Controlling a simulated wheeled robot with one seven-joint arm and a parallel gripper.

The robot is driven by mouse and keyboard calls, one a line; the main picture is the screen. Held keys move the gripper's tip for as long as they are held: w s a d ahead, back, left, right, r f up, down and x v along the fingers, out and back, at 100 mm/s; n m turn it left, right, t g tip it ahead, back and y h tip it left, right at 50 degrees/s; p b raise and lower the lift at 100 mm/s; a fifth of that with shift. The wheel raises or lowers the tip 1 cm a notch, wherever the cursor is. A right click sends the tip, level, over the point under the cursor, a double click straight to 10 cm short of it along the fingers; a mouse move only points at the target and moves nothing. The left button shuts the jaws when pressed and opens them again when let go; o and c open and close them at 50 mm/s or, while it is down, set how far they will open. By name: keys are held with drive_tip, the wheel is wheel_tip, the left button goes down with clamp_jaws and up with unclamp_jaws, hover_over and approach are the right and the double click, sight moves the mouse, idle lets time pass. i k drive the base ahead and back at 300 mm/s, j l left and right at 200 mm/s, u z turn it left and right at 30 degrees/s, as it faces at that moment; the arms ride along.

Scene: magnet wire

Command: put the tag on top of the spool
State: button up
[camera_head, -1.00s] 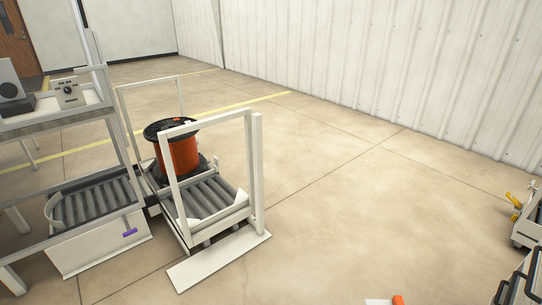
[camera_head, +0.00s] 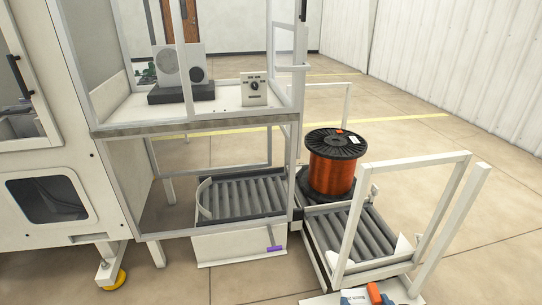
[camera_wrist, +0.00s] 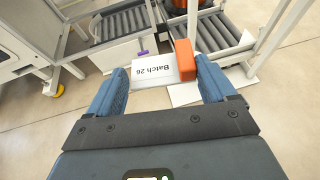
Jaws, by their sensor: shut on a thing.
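The tag is a white card reading "Batch 26" (camera_wrist: 152,72) with an orange block (camera_wrist: 184,60) at its right end. My gripper (camera_wrist: 162,76) is shut on the tag between its blue fingers. In the head view, the tag (camera_head: 355,296) shows at the bottom edge, low and nearer to me than the spool. The spool (camera_head: 331,172) has copper-orange wire and black flanges, and stands upright on the roller conveyor. A small orange piece and a white label lie on its top flange. Only a sliver of the spool shows at the top of the wrist view.
A white frame (camera_head: 449,205) stands over the near end of the rollers (camera_head: 352,234), between me and the spool. A shelf rack (camera_head: 210,128) with a dial box and second roller bed is left. Open floor lies to the right.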

sight(347, 147)
drive_tip(key=i+j+z, duration=0.1)
drive_tip(key=i+z, duration=0.2)
drive_tip(key=i+j+z, duration=0.25)
drive_tip(key=i, duration=0.25)
drive_tip(key=i+j+z, duration=0.3)
drive_tip(key=i+l+z, duration=0.25)
drive_tip(key=z, duration=0.15)
drive_tip(key=i+l+z, duration=0.15)
drive_tip(key=i+z, duration=1.25)
drive_tip(key=i, duration=1.35)
drive_tip(key=i+u, duration=0.4)
drive_tip(key=i+l+u, duration=0.25)
drive_tip(key=i+u, duration=0.2)
drive_tip(key=i+l+u, duration=0.4)
drive_tip(key=i+j+u, duration=0.25)
drive_tip(key=u, duration=0.2)
drive_tip(key=i+j+u, duration=0.15)
drive_tip(key=i+u, duration=0.25)
drive_tip(key=i+j+u, duration=0.1)
drive_tip(key=u, duration=0.35)
drive_tip(key=i+l+u, duration=0.1)
drive_tip(key=i+u, duration=0.75)
drive_tip(key=i+l+u, duration=0.15)
drive_tip(key=i+u, duration=0.3)
drive_tip(key=i+j+z, duration=0.15)
drive_tip(key=i+j, duration=0.2)
